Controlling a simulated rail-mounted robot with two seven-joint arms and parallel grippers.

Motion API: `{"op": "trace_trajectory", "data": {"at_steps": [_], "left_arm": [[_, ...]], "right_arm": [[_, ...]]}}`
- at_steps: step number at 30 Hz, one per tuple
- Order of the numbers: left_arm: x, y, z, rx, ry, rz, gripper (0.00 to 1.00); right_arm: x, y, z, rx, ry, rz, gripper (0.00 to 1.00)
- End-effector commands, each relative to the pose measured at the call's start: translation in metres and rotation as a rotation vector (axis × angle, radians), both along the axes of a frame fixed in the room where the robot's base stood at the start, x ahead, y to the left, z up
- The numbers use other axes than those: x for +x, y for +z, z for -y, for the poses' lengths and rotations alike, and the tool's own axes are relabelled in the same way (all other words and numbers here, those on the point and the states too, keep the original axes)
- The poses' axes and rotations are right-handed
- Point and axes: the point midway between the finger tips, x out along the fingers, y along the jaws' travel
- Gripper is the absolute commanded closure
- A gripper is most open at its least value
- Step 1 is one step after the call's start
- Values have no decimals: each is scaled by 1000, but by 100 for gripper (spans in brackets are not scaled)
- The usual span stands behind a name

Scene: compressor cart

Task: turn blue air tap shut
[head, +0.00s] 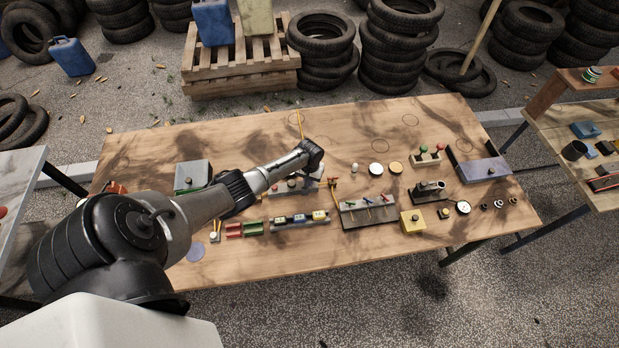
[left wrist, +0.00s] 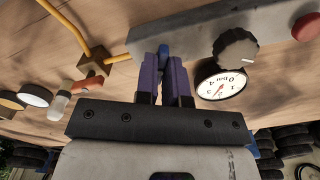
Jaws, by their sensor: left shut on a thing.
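The blue air tap (left wrist: 164,48) shows as a small blue piece between my fingertips in the left wrist view, at the end of a grey block (left wrist: 200,40). My left gripper (left wrist: 163,62), with purple fingers, is shut on it. The fingers hide most of the tap, so its angle cannot be told. In the head view my left gripper (head: 317,172) points down at the right end of the grey block (head: 292,187), and the tap is hidden there. My right gripper is in neither view.
The block carries a black knob (left wrist: 235,48) and a red button (left wrist: 305,27); a round dial (left wrist: 221,88) is beside it. A yellow pipe (left wrist: 72,28) runs close to the fingers. A rack with coloured levers (head: 355,219) stands to the right.

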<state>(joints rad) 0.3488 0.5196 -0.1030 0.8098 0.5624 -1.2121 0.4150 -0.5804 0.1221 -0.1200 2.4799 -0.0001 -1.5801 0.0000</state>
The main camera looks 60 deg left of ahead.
Motion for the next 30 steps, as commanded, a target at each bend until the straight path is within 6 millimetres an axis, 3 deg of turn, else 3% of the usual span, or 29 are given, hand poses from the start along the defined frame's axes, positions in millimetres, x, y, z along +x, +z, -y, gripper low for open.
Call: {"op": "trace_trajectory", "data": {"at_steps": [30], "left_arm": [[0,0,0,1,-905,0,100]], "right_arm": [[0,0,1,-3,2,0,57]]}}
